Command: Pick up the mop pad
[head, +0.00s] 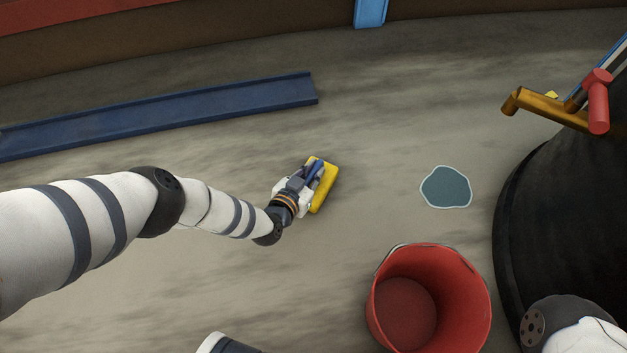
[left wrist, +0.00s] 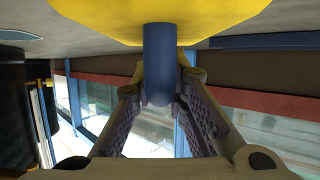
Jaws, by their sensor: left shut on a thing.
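The mop pad is a yellow block (head: 326,188) with a blue grip on it, left of the puddle in the head view. My left gripper (head: 309,176) is shut on the blue grip. In the left wrist view the yellow underside or face (left wrist: 150,15) fills the top, and the blue grip (left wrist: 158,65) stands between the two fingers (left wrist: 160,95). I cannot tell whether the pad touches the floor. My right gripper is not in view.
A blue-grey puddle (head: 446,187) lies on the floor. A red bucket (head: 430,300) stands at the front. A dark round vessel with an orange and red pipe (head: 550,105) stands at the right. A blue channel beam (head: 170,110) lies at the left back.

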